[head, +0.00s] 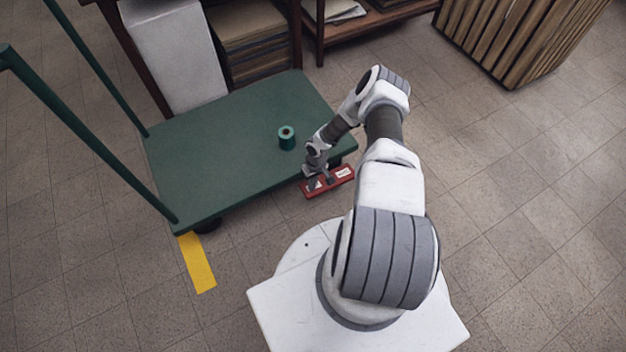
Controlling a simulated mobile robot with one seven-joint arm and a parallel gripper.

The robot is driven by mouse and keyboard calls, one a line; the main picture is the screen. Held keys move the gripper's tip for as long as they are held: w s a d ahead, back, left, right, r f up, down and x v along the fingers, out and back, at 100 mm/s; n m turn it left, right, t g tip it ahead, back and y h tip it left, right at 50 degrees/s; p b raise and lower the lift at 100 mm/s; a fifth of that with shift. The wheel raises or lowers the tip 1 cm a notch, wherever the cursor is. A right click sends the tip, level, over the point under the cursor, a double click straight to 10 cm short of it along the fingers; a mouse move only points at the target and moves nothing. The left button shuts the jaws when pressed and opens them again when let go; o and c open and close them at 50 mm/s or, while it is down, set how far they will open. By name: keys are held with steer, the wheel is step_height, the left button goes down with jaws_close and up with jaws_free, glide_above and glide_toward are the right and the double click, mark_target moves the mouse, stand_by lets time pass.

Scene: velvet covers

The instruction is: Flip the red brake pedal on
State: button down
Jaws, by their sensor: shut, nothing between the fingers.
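The red brake pedal (341,175) is a small flat red bar with pale labels, at the near right edge of the green platform cart (215,170). My gripper (318,183) is at the pedal's left part, over it or against it, and covers some of it. I cannot tell whether the fingers touch the pedal. The fingers are shut with nothing held. The pedal's tilt is hard to make out at this size.
A teal roll (286,138) stands on the cart deck near my gripper. The cart's green handle (85,125) rises at the left. A white box (175,55) and shelving (250,40) stand behind. A slatted wooden crate (515,35) is at back right. Floor at right is clear.

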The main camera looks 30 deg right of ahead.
steer(key=shift+s+a+h+p, duration=0.2)
steer(key=shift+h+p, duration=0.1)
steer(key=shift+p, duration=0.2)
steer(key=shift+w+f+h+p, duration=0.1)
steer(key=shift+w+h+p, duration=0.05)
steer(key=shift+h+p, duration=0.45)
steer(key=shift+w+f+p, duration=0.1)
steer(key=shift+f+p, duration=0.05)
steer(key=shift+p, duration=0.2)
steer(key=shift+w+a+f+h, duration=0.15)
steer(key=shift+a+f+h, duration=0.15)
steer(key=shift+h, duration=0.2)
steer(key=shift+a+f+b, duration=0.1)
steer(key=shift+f+b, duration=0.45)
steer(key=shift+b, duration=0.05)
steer(key=shift+a+f+h, duration=0.1)
steer(key=shift+a+h, duration=0.05)
steer(key=shift+h, duration=0.25)
steer(key=shift+w+f, duration=0.1)
